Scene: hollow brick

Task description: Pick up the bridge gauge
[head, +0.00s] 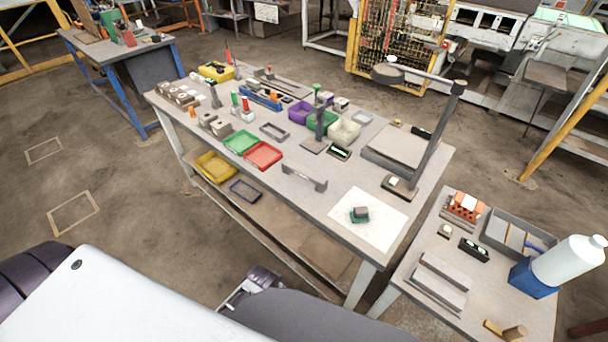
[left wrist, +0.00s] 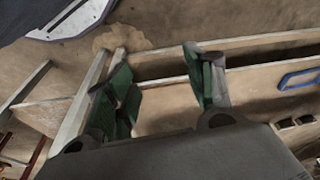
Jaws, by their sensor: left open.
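The bridge gauge appears to be the grey bar with a foot at each end (head: 304,178). It stands near the front edge of the main table in the head view, left of the white sheet. I cannot make it out in the left wrist view, where the dark gripper body covers the lower middle. My left gripper (left wrist: 165,90) is open, its green-padded fingers apart with nothing between them. In the head view a gripper, apparently the left one (head: 250,285), shows small at the lower middle, in front of the table and apart from the gauge. My right gripper is not seen.
A dark blue tray (head: 245,190) lies left of the gauge; it also shows in the left wrist view (left wrist: 300,78). Red (head: 263,155) and yellow (head: 215,167) trays are nearby. A white sheet (head: 375,231) bears a small green-and-grey block. A tall stand (head: 437,135) rises at the right.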

